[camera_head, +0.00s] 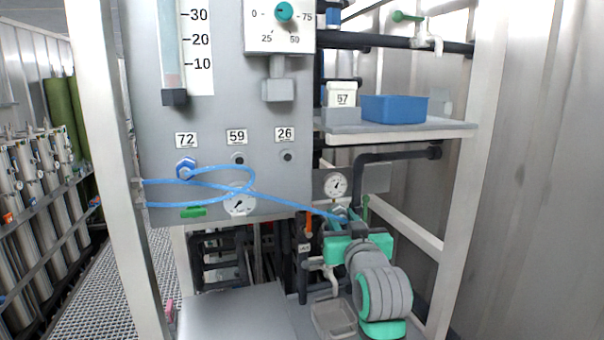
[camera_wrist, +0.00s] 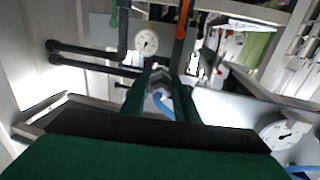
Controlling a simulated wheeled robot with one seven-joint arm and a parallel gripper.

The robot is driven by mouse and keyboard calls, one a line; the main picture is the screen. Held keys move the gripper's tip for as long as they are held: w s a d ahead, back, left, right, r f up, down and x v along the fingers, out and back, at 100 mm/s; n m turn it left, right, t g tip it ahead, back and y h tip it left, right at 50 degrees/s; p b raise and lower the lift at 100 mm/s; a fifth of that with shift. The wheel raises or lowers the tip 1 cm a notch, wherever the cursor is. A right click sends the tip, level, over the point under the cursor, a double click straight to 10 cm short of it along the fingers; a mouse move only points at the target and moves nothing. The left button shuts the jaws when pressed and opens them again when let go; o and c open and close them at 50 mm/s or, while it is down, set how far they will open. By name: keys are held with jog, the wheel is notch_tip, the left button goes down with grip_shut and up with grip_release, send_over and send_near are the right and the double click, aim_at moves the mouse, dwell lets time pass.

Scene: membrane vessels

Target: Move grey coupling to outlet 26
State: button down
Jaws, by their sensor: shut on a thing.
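The grey coupling (camera_wrist: 160,79) sits between the two green fingers of my gripper (camera_wrist: 161,92) in the wrist view, with a blue hose (camera_wrist: 161,103) leading from it. In the head view my gripper (camera_head: 343,216) is shut on the coupling (camera_head: 339,211) below and to the right of outlet 26, apart from the panel. Outlet 26 (camera_head: 287,156) is a small dark port under its label (camera_head: 285,134) on the grey panel (camera_head: 270,185); nothing is attached to it. The hose (camera_head: 290,203) runs from the panel's left edge across its front to the coupling.
Outlet 59 (camera_head: 238,158) is bare. Outlet 72 (camera_head: 186,168) carries a blue coupling with a looped hose. A shelf (camera_head: 400,128) with a blue bin (camera_head: 394,109) juts out at the right, above my arm. Gauges (camera_head: 240,204) and dark pipes (camera_head: 400,153) lie nearby.

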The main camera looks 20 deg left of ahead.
jog(key=s+a+r+n+g+y, duration=0.1)
jog(key=s+a+r, duration=0.4)
jog(key=s+r, duration=0.9)
jog(key=shift+a+r+n+y, duration=0.15)
jog(key=shift+r+n+y, duration=0.3)
jog(key=shift+y, duration=0.35)
jog(key=shift+w+a, duration=0.1)
jog(key=shift+w, duration=0.1)
jog(key=shift+x, duration=2.75)
jog(key=shift+f, duration=0.15)
jog(key=shift+f, duration=0.1)
jog(key=shift+w+a, duration=0.2)
jog(key=shift+w, duration=0.1)
